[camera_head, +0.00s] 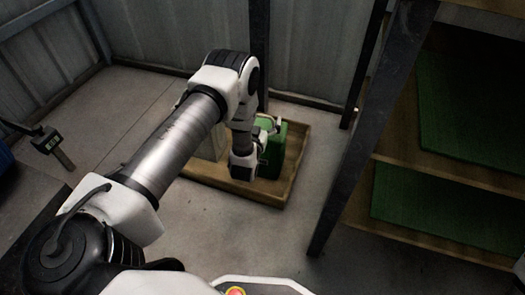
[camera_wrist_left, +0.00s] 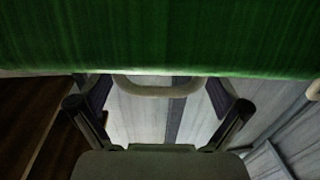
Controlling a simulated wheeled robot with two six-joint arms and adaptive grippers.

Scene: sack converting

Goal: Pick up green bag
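The green bag (camera_head: 277,152) stands upright in a shallow wooden tray (camera_head: 268,197) on the floor, partly hidden behind my left wrist. In the left wrist view the green bag (camera_wrist_left: 160,38) fills the upper part, and its pale loop handle (camera_wrist_left: 155,89) shows below its edge. My left gripper (camera_head: 263,136) is at the top of the bag. Its fingers (camera_wrist_left: 158,103) are spread wide in the wrist view, one on each side of the handle, with a gap to it. My right gripper is not in view.
A pale beige item (camera_head: 213,148) stands in the tray left of the green bag, partly covered by my arm. A shelf rack (camera_head: 455,179) with green mats and a dark post (camera_head: 362,125) stands at the right. Metal walls close off the back. The front floor is clear.

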